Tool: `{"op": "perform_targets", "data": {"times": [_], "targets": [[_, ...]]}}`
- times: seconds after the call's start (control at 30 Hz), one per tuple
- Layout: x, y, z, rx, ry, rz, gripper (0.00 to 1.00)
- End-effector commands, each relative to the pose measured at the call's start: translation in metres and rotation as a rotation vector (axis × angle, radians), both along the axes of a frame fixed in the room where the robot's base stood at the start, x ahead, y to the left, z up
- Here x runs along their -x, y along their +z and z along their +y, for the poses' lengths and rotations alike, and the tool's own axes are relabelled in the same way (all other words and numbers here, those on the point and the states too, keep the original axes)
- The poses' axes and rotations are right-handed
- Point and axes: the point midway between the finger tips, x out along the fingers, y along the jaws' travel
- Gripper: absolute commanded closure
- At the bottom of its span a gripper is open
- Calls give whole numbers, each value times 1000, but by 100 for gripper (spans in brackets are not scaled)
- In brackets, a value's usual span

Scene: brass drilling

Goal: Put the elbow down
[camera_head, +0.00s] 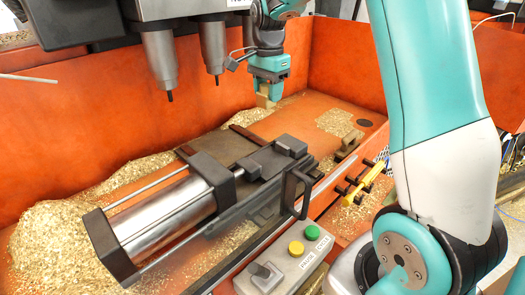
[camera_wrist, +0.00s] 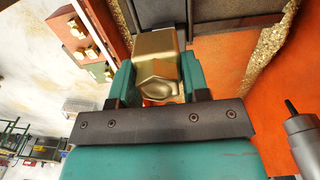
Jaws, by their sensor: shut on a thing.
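The brass elbow (camera_head: 265,101) is held in my gripper (camera_head: 268,84), above the orange tray of the machine. In the wrist view the elbow (camera_wrist: 154,52) is a gold block with a rounded hollow end, between the two teal fingers of my gripper (camera_wrist: 156,82). The gripper is shut on it, and the fingers hide its sides. In the head view the elbow hangs clear, behind the clamp fixture (camera_head: 262,160) and to the right of the drill spindles. Its lower end is small and hard to make out.
Two drill spindles (camera_head: 162,62) hang at the upper left. A steel cylinder (camera_head: 165,222) leads to the clamp. A black handle (camera_head: 290,195) and a button box (camera_head: 285,263) stand in front. Metal chips (camera_head: 55,245) lie in the orange tray. A red rack (camera_wrist: 75,35) holds brass pieces.

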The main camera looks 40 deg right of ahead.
Motion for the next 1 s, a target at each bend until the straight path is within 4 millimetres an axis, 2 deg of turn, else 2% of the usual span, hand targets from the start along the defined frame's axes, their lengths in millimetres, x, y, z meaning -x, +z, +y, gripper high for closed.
{"op": "perform_targets", "data": {"times": [0.4, 0.5, 0.6, 0.77, 1.0], "targets": [[3, -106, -4, -2, -6, 7, 95], [2, -127, -4, -1, -5, 5, 95], [1, -141, -3, -1, -4, 2, 95], [1, -153, -3, -1, -3, 1, 95], [1, -183, -2, -1, -2, 2, 95]]}}
